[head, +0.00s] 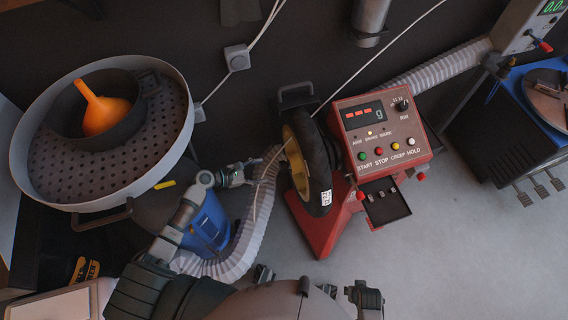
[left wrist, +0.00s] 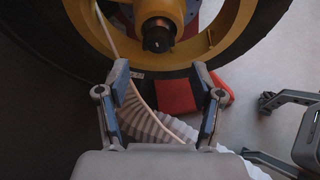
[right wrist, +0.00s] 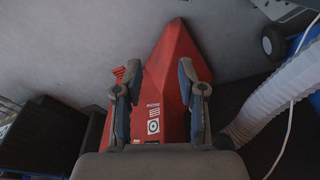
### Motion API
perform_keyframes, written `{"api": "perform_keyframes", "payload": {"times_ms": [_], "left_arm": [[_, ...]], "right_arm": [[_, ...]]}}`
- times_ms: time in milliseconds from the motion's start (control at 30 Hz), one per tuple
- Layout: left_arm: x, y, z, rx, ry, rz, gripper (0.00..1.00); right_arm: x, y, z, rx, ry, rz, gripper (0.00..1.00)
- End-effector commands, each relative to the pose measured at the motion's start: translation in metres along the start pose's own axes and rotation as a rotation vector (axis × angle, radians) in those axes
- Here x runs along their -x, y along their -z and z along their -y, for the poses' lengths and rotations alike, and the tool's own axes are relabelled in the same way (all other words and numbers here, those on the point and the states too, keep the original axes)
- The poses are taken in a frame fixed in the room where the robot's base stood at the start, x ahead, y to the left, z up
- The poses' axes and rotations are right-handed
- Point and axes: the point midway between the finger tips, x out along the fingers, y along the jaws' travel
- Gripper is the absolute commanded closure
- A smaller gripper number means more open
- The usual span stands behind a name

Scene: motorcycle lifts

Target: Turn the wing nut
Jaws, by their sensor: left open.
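A wheel with a black tyre (head: 316,170) and yellow rim is mounted on a red machine (head: 324,228). In the left wrist view, a dark round hub piece (left wrist: 157,36) sits at the wheel's centre; I cannot clearly make out wings on it. My left gripper (head: 247,173) is left of the wheel, open and empty; in its wrist view the fingers (left wrist: 160,75) point at the hub from a short distance. My right gripper (right wrist: 160,82) is open and empty, pointing at the red machine's base (right wrist: 170,85). The right gripper also shows at the left wrist view's right edge.
A control panel (head: 383,135) with a display and buttons tops the machine. A round parts washer (head: 60,190) with an orange funnel (head: 103,108) stands left. A ribbed white hose (head: 243,240) runs close to my left gripper. Grey floor (head: 450,250) is free at right.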

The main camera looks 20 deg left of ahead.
Motion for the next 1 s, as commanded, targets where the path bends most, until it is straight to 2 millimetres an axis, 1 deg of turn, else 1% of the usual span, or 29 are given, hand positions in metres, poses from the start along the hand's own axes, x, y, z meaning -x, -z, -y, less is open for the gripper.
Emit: {"api": "perform_keyframes", "payload": {"times_ms": [33, 200, 300, 400, 567, 833, 867, 900, 967, 1000], "left_arm": [[-0.013, 0.001, 0.0, 0.001, 0.0, 0.003, 0.34], [-0.05, 0.002, 0.0, 0.0, 0.0, 0.0, 0.34], [-0.068, 0.002, 0.001, 0.0, 0.001, -0.001, 0.34], [-0.082, 0.001, 0.001, -0.002, 0.0, -0.003, 0.34], [-0.092, 0.001, 0.001, -0.003, 0.0, -0.004, 0.34], [-0.092, 0.001, 0.0, -0.003, 0.0, -0.002, 0.34], [-0.092, 0.001, 0.0, -0.003, 0.0, -0.002, 0.41], [-0.092, 0.001, 0.0, -0.003, 0.0, -0.002, 0.51], [-0.092, 0.001, 0.0, -0.003, 0.0, -0.002, 0.66], [-0.092, 0.001, 0.0, -0.003, 0.0, -0.003, 0.76]], "right_arm": [[0.003, 0.002, 0.0, -0.001, 0.0, -0.002, 0.6], [0.018, 0.006, -0.001, -0.002, 0.0, -0.006, 0.6], [0.028, 0.008, -0.002, -0.003, -0.001, -0.01, 0.6], [0.036, 0.009, -0.003, -0.004, 0.0, -0.012, 0.6], [0.043, 0.011, -0.004, -0.004, 0.0, -0.012, 0.6], [0.044, 0.011, -0.003, -0.005, -0.002, -0.011, 0.6], [0.044, 0.012, -0.003, -0.005, -0.002, -0.011, 0.6], [0.044, 0.012, -0.003, -0.005, -0.002, -0.011, 0.6], [0.044, 0.012, -0.003, -0.005, -0.002, -0.012, 0.6], [0.044, 0.012, -0.003, -0.005, -0.002, -0.012, 0.6]]}}
